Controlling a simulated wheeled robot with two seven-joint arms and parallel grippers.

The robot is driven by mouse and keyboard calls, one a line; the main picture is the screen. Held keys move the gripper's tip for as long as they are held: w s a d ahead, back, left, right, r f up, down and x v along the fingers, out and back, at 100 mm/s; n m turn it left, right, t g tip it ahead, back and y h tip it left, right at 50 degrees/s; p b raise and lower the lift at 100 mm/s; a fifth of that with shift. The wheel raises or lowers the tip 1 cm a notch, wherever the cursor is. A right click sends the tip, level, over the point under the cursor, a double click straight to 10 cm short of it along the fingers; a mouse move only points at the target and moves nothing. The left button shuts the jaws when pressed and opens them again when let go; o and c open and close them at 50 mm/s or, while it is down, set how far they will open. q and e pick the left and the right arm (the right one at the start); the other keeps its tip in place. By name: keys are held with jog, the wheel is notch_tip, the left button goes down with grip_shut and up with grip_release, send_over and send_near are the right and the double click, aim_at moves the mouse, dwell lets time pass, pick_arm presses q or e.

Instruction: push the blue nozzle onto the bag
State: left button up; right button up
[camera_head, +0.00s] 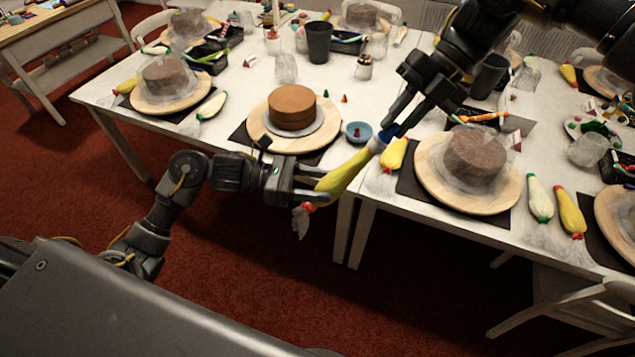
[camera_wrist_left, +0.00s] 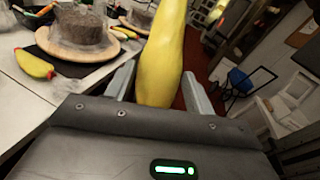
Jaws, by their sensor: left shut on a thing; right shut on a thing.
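A yellow piping bag (camera_head: 345,176) is held in the air in front of the table's near edge, slanting up to the right. My left gripper (camera_head: 312,187) is shut on its lower end, beside a red tie and a crumpled clear tail. The bag also fills the middle of the left wrist view (camera_wrist_left: 166,50), between the fingers (camera_wrist_left: 158,88). The blue nozzle (camera_head: 391,131) is at the bag's upper tip, by a white collar (camera_head: 377,142). My right gripper (camera_head: 397,122) is shut on the nozzle from above. I cannot tell how far the nozzle sits on the bag.
A brown cake (camera_head: 292,105) stands on a wooden turntable (camera_head: 262,132) behind the bag. Another turntable (camera_head: 437,186) with a wrapped cake is at the right. A small blue bowl (camera_head: 359,132) and another yellow bag (camera_head: 394,155) lie close by. Red floor is free in front.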

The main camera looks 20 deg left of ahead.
jog(key=shift+a+f, duration=0.25)
jog(key=shift+f, duration=0.25)
dwell(1.6)
jog(key=o, duration=0.9)
jog(key=shift+s, duration=0.1)
jog(key=shift+o, duration=0.2)
jog(key=shift+r, duration=0.1)
jog(key=v, duration=1.2)
